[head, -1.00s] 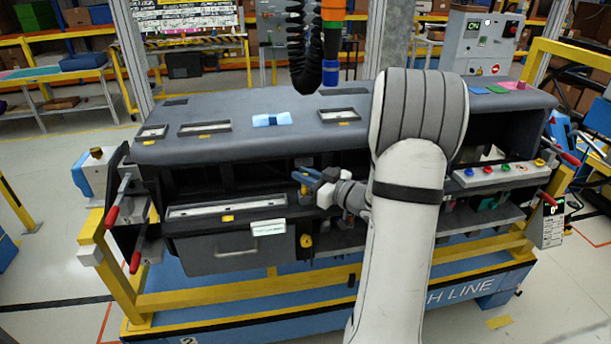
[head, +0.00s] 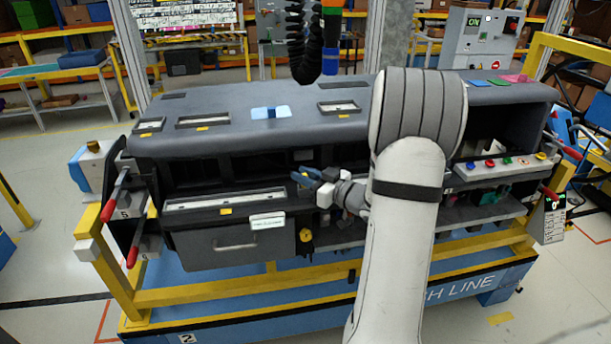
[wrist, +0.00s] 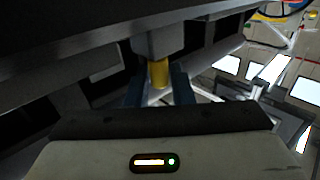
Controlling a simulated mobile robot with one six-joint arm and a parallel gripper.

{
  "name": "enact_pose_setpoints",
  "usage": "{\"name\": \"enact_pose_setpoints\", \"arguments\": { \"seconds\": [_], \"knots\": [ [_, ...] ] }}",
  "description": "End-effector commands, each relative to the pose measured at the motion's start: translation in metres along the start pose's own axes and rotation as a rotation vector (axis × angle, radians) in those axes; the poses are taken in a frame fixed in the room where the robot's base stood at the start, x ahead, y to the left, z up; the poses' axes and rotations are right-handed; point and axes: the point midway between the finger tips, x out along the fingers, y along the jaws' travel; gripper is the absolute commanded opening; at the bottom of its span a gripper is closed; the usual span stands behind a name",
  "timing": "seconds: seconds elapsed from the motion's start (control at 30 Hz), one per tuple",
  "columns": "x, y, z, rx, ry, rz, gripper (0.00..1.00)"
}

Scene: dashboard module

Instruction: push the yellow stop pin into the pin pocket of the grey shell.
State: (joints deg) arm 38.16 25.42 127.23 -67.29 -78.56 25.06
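The yellow stop pin (wrist: 160,73) shows in the wrist view as a short upright cylinder just under a grey block (wrist: 157,42), probably part of the grey shell. Whether the pin's upper end is inside a pocket there is hidden. My gripper (wrist: 160,92) has its two dark blue fingers apart, one on each side of the pin's line, with a gap visible at the left finger. Contact at the right finger cannot be told. In the head view my gripper (head: 304,176) is at the front opening of the grey shell (head: 225,138), below its top edge; the pin is not discernible there.
A grey drawer (head: 225,243) with a white label lies below left of my gripper. A yellow knob (head: 305,235) is just beneath it. A button panel (head: 505,167) is to the right. The shell's overhang (wrist: 60,50) is close above my gripper.

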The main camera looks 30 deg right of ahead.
Motion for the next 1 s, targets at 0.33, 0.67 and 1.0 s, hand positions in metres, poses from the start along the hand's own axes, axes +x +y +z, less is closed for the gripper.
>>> {"name": "enact_pose_setpoints", "arguments": {
  "seconds": [0.33,0.67,1.0],
  "knots": [
    [0.001,-0.001,-0.001,0.000,0.000,-0.001,0.40],
    [-0.023,0.000,0.000,-0.001,0.001,0.003,0.40],
    [-0.072,0.000,0.000,-0.001,0.000,0.001,0.40]
  ]
}}
